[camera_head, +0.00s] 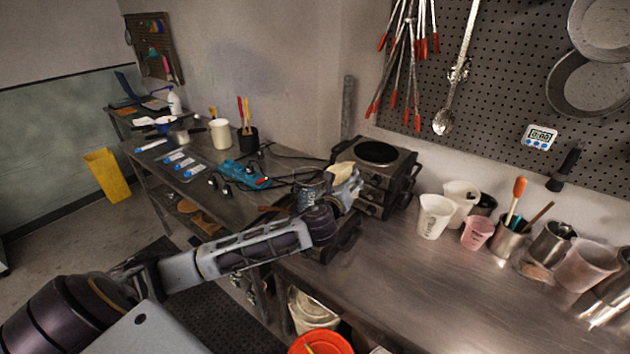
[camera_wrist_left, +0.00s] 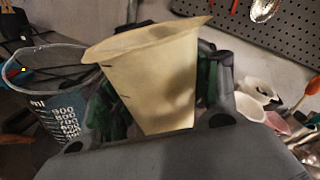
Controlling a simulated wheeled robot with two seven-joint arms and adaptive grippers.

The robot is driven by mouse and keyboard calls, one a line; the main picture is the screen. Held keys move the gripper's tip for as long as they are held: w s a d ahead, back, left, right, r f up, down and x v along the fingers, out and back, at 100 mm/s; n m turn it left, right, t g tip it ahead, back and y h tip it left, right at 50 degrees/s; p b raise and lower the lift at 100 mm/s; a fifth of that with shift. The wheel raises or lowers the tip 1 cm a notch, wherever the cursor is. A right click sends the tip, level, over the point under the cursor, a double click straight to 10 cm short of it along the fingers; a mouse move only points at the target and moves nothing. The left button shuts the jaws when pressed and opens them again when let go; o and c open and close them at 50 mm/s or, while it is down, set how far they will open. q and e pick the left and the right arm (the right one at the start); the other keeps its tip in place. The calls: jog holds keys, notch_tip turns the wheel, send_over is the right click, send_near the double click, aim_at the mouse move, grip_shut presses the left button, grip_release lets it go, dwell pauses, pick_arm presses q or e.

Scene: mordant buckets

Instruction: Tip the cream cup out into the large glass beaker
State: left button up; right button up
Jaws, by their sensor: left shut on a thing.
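The cream cup (camera_wrist_left: 150,85) is between the fingers of my left gripper (camera_wrist_left: 155,100), which is shut on it. In the head view the cream cup (camera_head: 341,172) is small and partly covered by the gripper (camera_head: 342,187). The large glass beaker (camera_wrist_left: 58,90), with white volume marks, stands just left of the cup. The beaker also shows in the head view (camera_head: 311,187), partly hidden behind my left arm. My right gripper is not in view.
A stacked hot plate unit (camera_head: 378,165) stands behind the gripper. White cups (camera_head: 434,216), a pink cup (camera_head: 477,233) and metal containers (camera_head: 510,240) line the right wall side. The steel bench front (camera_head: 440,300) is clear.

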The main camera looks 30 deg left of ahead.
aim_at(353, 185)
pick_arm(q)
jog(key=shift+d+f+m, duration=0.25)
jog(key=shift+d+m, duration=0.25)
jog(key=shift+m, duration=0.1)
jog(key=shift+d+f+m+t+y+b, duration=0.2)
jog(key=shift+f+m+b, duration=0.15)
jog(key=shift+f, duration=0.4)
jog(key=shift+d+f+m+t+y+b, duration=0.15)
jog(key=shift+f+m+b, duration=0.2)
jog(key=shift+f, duration=0.35)
jog(key=shift+d+f+m+t+y+b, duration=0.1)
jog(key=shift+d+f+m+t+b, duration=0.2)
jog(key=shift+f, duration=0.45)
jog(key=shift+d+f+m, duration=0.2)
jog(key=shift+d+m, duration=0.15)
jog(key=shift+m, duration=0.45)
jog(key=shift+r+p, duration=0.1)
jog(key=shift+p, duration=0.2)
jog(key=shift+r+p, duration=2)
jog(key=shift+p, duration=0.15)
jog(key=shift+r+p, duration=0.4)
jog(key=shift+r, duration=0.5)
